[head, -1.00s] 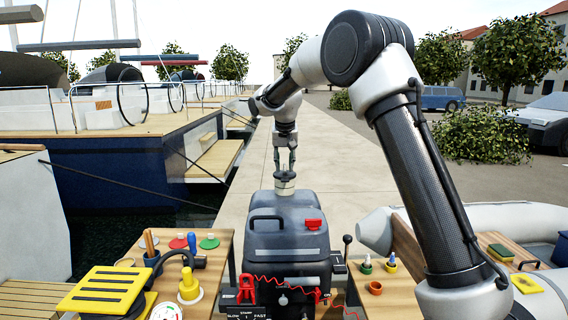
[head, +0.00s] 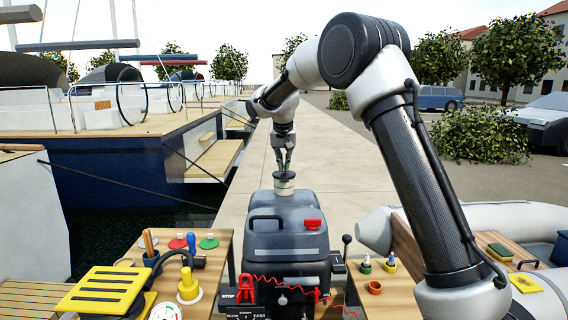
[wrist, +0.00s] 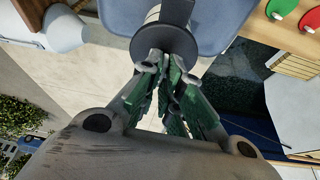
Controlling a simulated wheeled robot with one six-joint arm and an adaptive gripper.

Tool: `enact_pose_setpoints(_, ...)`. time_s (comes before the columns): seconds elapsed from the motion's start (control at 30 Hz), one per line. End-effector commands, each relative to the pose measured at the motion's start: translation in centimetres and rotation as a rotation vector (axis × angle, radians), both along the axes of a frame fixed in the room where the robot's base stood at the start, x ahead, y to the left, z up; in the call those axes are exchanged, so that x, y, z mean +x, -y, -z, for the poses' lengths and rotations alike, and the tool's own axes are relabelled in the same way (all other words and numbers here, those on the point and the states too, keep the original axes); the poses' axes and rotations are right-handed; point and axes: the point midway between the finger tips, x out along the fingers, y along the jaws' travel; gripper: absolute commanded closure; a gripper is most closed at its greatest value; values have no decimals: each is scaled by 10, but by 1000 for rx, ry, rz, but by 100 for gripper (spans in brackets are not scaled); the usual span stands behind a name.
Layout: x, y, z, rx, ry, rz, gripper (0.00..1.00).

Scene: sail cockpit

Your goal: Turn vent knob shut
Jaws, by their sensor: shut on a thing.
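The vent knob (head: 284,185) is a small pale round piece with a darker band on top of the dark grey motor-like housing (head: 287,240). My gripper (head: 284,168) points straight down onto it from above. In the wrist view, the green-padded fingers of my gripper (wrist: 168,72) are closed together at the grey disc of the knob (wrist: 165,38). The fingers hide the grasped part of the knob, and its exact angle cannot be read.
A wooden table (head: 215,245) at left holds coloured discs, a yellow knob (head: 189,285) and a yellow slatted plate (head: 103,290). At right, small bottles and an orange cup (head: 375,287) stand on another wooden top. A red cap (head: 312,224) sits on the housing near the knob.

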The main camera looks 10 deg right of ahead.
Motion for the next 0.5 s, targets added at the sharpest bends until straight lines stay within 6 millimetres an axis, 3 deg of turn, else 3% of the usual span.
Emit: enact_pose_setpoints(0.5, 2, -3, 0, 0, 1, 430, 100)
